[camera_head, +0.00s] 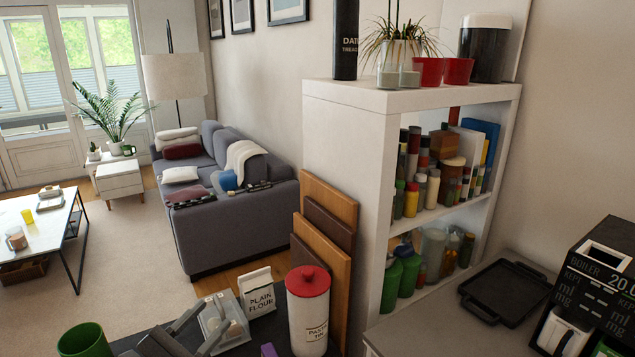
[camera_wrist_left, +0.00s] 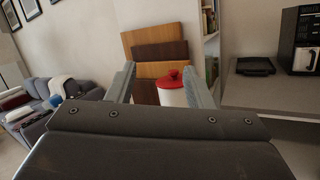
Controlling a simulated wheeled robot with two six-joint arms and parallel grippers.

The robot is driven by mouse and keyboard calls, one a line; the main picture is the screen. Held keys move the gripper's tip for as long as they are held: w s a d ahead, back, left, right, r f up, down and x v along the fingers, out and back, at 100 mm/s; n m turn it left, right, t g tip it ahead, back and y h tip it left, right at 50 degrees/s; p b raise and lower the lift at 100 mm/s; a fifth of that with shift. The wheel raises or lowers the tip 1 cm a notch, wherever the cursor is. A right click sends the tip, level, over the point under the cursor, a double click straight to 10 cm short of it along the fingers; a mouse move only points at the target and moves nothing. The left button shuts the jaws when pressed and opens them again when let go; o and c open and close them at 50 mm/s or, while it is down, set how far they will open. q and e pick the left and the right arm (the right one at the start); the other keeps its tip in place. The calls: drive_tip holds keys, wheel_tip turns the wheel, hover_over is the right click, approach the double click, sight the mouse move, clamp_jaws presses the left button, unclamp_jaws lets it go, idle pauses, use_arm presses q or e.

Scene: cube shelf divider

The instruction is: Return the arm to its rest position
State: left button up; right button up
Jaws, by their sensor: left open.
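My left gripper (camera_head: 199,325) is low in the head view, over the dark counter at the bottom edge. Its two grey fingers are spread and I see nothing held between them. In the left wrist view, the open left gripper (camera_wrist_left: 160,68) points toward a white canister with a red lid (camera_wrist_left: 172,92) and stacked wooden boards (camera_wrist_left: 160,50) behind it. My right gripper is in neither view.
Close to my left gripper are a clear container (camera_head: 222,320), a flour packet (camera_head: 258,292), the red-lidded canister (camera_head: 308,318) and a green cup (camera_head: 84,341). The white shelf (camera_head: 345,150) rises at right. A black tray (camera_head: 505,291) and coffee machine (camera_head: 597,285) stand far right.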

use_arm(q)
drive_tip(key=s+a+n+t+y, duration=0.45)
drive_tip(key=a+n+y, duration=0.75)
drive_tip(key=n, duration=0.9)
drive_tip(key=s+a+f+n+g+y, duration=0.5)
drive_tip(key=s+f+n+g+y, duration=0.3)
drive_tip(key=n, duration=0.7)
drive_tip(key=s+d+f+n+g+h, duration=0.4)
drive_tip(key=s+f+n+g, duration=0.15)
drive_tip(key=s, duration=0.35)
drive_tip(key=s+d+f+n+g+h, duration=0.3)
drive_tip(key=s+f+n+g, duration=0.2)
drive_tip(key=s+f, duration=0.3)
wheel_tip(320, 180, down, 26)
drive_tip(key=s+a+b, duration=0.1)
drive_tip(key=a+b, duration=0.1)
drive_tip(key=s+d+f+g+b, duration=0.1)
drive_tip(key=s+f+g+b, duration=0.1)
drive_tip(key=s+f, duration=1.3)
wheel_tip(320, 180, down, 2)
drive_tip(key=shift+d+h, duration=0.35)
drive_tip(key=shift+h, duration=0.05)
